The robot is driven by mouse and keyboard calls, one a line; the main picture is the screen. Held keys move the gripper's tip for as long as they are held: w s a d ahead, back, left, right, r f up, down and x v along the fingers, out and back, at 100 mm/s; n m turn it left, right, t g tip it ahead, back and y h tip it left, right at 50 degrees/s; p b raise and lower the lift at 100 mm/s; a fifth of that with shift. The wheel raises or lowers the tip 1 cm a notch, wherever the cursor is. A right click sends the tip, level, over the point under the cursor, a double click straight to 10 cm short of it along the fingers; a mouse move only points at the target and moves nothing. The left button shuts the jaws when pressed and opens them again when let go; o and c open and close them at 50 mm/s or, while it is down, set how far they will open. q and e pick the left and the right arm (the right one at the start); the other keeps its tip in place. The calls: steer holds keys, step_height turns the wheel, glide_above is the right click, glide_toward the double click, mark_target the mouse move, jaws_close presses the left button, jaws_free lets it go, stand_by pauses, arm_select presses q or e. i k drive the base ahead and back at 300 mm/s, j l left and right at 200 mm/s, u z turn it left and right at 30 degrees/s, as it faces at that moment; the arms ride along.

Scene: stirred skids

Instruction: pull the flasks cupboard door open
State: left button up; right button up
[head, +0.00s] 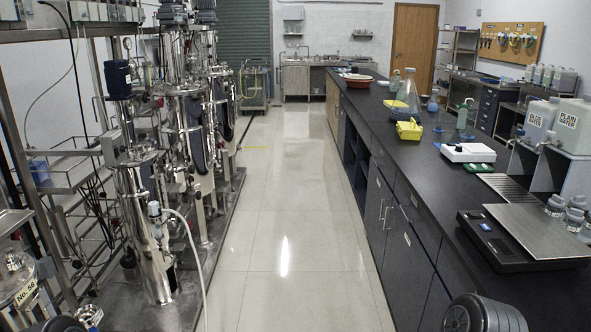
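A row of dark grey cupboard doors runs under the black bench on the right. Two neighbouring doors, one farther (374,200) and one nearer (402,255), have upright metal handles side by side, and both look shut. A small white label (407,239) is on the nearer door, too small to read. I cannot tell which door is the flasks cupboard. Neither of my grippers shows. A dark rounded part at the bottom right, in front of the cupboards' near end, looks like part of my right arm.
The pale floor aisle (284,200) is clear. Steel tanks (145,235) on a skid line the left, with a pale hose hanging toward the aisle. The bench top (400,140) carries a flask (408,92), a yellow box (409,130), a white device (467,152) and a scale (490,245).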

mark_target(408, 275)
steer(key=i+z, duration=0.2)
steer(key=i, duration=0.3)
steer(key=i+j+z, duration=0.2)
steer(key=i, duration=0.3)
steer(key=i+j+z, duration=0.15)
steer(key=i, duration=0.3)
steer(key=i+j+z, duration=0.2)
steer(key=i+j, duration=0.15)
steer(key=i+j+z, duration=0.55)
steer(key=z, duration=0.15)
steer(key=i+j+z, duration=0.65)
steer(key=j, duration=0.3)
steer(key=j+z, duration=0.35)
steer(key=i+j, duration=0.05)
steer(key=j, duration=0.05)
